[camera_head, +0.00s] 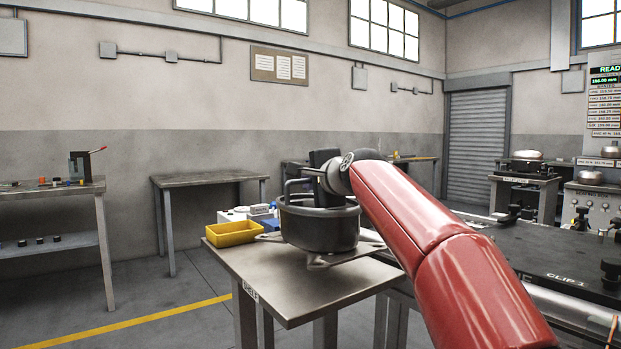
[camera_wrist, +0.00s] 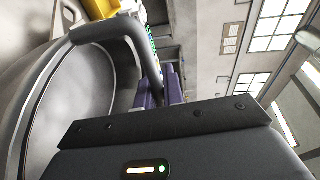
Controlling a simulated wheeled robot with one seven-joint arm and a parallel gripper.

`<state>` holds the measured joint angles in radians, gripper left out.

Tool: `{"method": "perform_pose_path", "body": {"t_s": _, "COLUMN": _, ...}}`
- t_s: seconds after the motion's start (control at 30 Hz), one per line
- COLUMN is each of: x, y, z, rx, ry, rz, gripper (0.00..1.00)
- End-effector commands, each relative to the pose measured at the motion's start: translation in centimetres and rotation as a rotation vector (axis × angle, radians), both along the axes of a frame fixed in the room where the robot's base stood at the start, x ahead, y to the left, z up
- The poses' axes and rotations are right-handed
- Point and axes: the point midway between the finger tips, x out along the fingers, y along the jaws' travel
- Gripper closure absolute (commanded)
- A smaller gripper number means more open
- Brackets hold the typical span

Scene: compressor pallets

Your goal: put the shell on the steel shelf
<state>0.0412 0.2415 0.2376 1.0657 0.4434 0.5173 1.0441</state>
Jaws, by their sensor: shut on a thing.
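The shell (camera_head: 318,228) is a dark grey, open-topped round housing with feet at its base and a bent tube at its rim. It is upright at the near metal-topped table (camera_head: 290,292); whether its feet touch the top is hard to tell.
A yellow bin (camera_head: 232,233) stands left of the shell, with small white and blue items behind it. An empty grey table (camera_head: 207,179) stands by the back wall. A dark fixture bench (camera_head: 560,262) is at right. Open floor lies left of the near table.

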Motion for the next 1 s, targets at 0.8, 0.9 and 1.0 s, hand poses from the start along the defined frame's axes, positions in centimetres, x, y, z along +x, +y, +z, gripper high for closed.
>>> {"method": "perform_pose_path", "body": {"t_s": 0.8, "x": 0.0, "y": 0.0, "z": -3.7, "rx": -0.001, "ry": 0.002, "rz": 0.0, "gripper": 0.69}}
{"method": "perform_pose_path", "body": {"t_s": 0.9, "x": 0.0, "y": 0.0, "z": -3.7, "rx": -0.001, "ry": 0.002, "rz": 0.0, "gripper": 0.69}}
{"method": "perform_pose_path", "body": {"t_s": 1.0, "x": -0.2, "y": -0.1, "z": -3.7, "rx": -0.001, "ry": 0.001, "rz": -0.001, "gripper": 0.69}}
